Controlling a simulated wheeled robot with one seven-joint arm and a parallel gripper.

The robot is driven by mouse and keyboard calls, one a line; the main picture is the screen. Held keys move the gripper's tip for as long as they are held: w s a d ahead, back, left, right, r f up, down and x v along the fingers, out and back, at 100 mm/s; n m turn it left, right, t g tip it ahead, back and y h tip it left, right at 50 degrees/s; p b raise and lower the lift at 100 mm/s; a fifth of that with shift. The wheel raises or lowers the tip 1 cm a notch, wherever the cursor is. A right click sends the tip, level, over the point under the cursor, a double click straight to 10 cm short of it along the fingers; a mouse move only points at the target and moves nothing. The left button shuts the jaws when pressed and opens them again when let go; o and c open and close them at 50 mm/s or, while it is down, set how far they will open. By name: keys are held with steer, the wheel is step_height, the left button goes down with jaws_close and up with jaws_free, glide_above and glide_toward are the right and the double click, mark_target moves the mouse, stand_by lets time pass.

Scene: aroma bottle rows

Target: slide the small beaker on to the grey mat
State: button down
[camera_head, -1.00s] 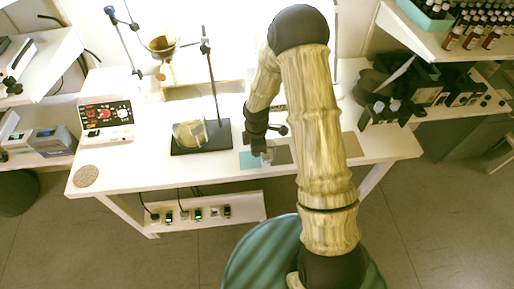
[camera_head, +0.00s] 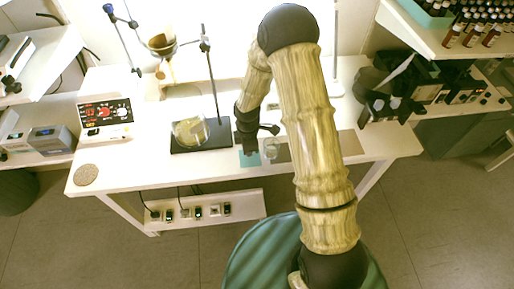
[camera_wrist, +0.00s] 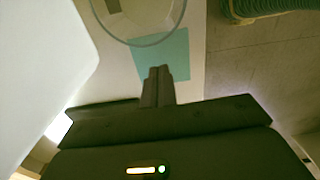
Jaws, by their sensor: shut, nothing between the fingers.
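The small beaker (camera_head: 271,150) is clear glass and stands upright near the front of the bench, at the left edge of the grey mat (camera_head: 284,153). I cannot tell how much of its base is on the mat. In the wrist view its round rim (camera_wrist: 146,42) shows at the top, beyond the fingertips. My gripper (camera_head: 249,151) is just left of the beaker, over the teal mat (camera_head: 249,160). In the wrist view the gripper's fingers (camera_wrist: 158,73) are together and empty, with the teal mat (camera_wrist: 176,58) behind them. Contact with the beaker cannot be made out.
A larger beaker with yellowish contents (camera_head: 189,131) stands on a dark stand base (camera_head: 214,136) to the left. A brown mat (camera_head: 350,144) lies to the right, behind my arm. The bench's front edge is close to the mats.

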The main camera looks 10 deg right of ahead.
step_height(320, 180, up, 10)
stand_by(0.4)
steer(key=s+d+r+m+t, duration=0.1)
steer(key=s+d+r+m, duration=0.3)
steer(key=m, duration=0.5)
steer(key=s+d+r+m+t, duration=0.1)
steer(key=s+d+r+m, duration=0.3)
steer(key=s+r+m, duration=0.3)
steer(key=s+m, duration=0.2)
steer(key=s, duration=0.1)
steer(key=shift+d+r+t, duration=0.3)
steer(key=shift+d+r, duration=0.05)
